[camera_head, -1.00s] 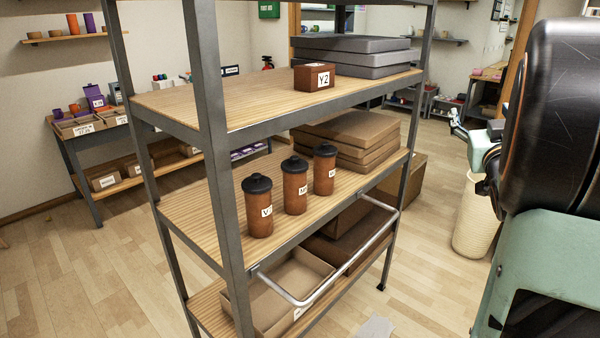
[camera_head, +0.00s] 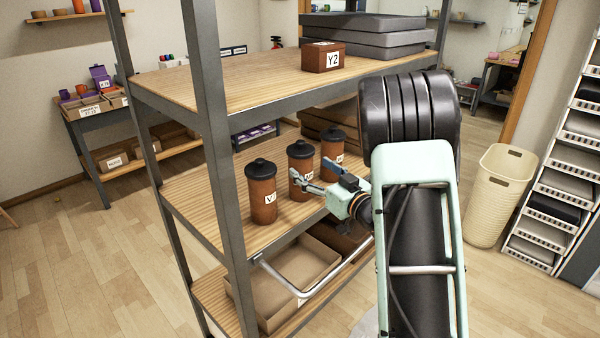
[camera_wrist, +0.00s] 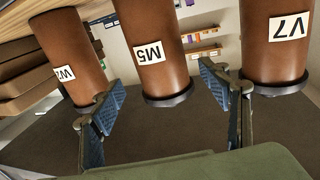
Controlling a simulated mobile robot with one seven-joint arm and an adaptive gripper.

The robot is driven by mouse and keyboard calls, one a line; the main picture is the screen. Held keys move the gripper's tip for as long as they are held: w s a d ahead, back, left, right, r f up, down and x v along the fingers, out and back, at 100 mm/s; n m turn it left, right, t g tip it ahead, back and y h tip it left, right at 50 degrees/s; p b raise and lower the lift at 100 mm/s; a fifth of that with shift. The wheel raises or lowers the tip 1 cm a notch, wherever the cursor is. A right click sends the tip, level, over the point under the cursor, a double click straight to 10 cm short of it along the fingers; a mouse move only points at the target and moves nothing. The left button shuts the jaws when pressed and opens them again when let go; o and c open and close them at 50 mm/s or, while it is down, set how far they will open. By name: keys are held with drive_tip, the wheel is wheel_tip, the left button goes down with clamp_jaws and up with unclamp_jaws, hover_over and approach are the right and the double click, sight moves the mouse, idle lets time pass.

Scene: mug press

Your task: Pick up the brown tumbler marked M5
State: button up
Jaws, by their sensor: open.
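The brown tumbler marked M5 (camera_head: 301,164) stands upright with its black lid on the middle shelf (camera_head: 185,205), in the middle of a row of three. In the upside-down wrist view the M5 tumbler (camera_wrist: 150,45) shows its label clearly. The V7 tumbler (camera_head: 262,200) is to its left in the head view, and a third tumbler with a W label (camera_head: 332,152) to its right. My gripper (camera_head: 308,184) is open and empty in front of M5. In the wrist view its fingers (camera_wrist: 160,80) frame M5, whose depth between them I cannot tell.
The V7 tumbler (camera_wrist: 275,40) and the W tumbler (camera_wrist: 70,50) flank the fingers closely in the wrist view. The upper shelf (camera_head: 220,85) with a brown Y2 box (camera_head: 322,58) is above. A metal rail (camera_head: 335,280) runs along the rack's front.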

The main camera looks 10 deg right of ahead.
sight(301, 162)
drive_tip(key=x, duration=0.5)
drive_tip(key=shift+a+f+p, duration=0.1)
drive_tip(key=shift+a+p, duration=0.15)
drive_tip(key=shift+p, duration=0.15)
drive_tip(key=c, duration=1.5)
